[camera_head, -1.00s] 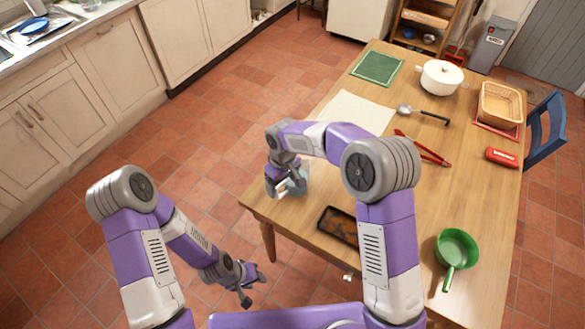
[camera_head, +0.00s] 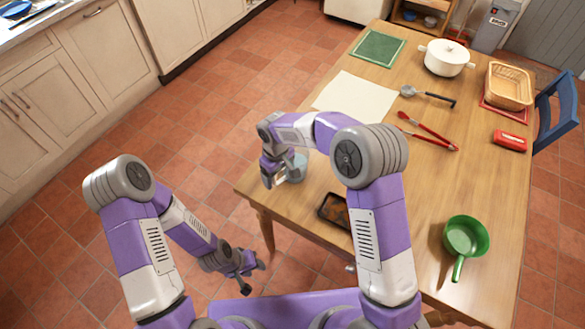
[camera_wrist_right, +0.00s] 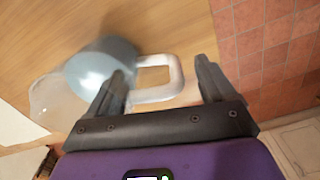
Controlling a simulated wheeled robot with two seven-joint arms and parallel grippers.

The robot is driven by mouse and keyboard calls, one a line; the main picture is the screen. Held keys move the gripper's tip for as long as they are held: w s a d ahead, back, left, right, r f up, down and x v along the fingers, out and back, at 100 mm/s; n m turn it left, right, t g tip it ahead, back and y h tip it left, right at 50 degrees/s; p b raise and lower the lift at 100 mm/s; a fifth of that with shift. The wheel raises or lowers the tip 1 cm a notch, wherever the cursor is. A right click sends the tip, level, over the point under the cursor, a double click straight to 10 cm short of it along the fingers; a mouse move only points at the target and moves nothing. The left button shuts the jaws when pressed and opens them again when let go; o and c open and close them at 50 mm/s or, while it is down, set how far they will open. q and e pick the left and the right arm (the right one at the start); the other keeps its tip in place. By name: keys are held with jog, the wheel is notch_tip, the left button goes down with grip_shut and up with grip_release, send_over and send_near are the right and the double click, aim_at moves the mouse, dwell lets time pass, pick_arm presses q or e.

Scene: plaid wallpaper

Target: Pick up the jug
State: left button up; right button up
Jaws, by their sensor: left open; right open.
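The jug (camera_head: 299,166) stands near the table's left edge, partly hidden behind my right gripper in the head view. In the right wrist view it has a blue-grey top (camera_wrist_right: 100,65), a clear body and a pale loop handle (camera_wrist_right: 172,78). My right gripper (camera_head: 270,178) is open at the jug's handle side. In the wrist view its fingertips (camera_wrist_right: 160,72) lie either side of the handle; contact cannot be told. My left gripper (camera_head: 250,268) is open and empty, low over the floor beside the table.
A dark baking tray (camera_head: 334,210) lies near the jug, partly behind my right arm. A green pan (camera_head: 465,237) is at the right. A cream mat (camera_head: 356,97), red tongs (camera_head: 428,133), ladle (camera_head: 427,94) and white pot (camera_head: 446,58) are farther back. Floor left of the table is clear.

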notch_tip(320, 180, down, 2)
jog(key=shift+f, duration=0.15)
jog(key=c, duration=1.1)
jog(key=shift+c, duration=0.8)
jog(key=shift+r, duration=0.2)
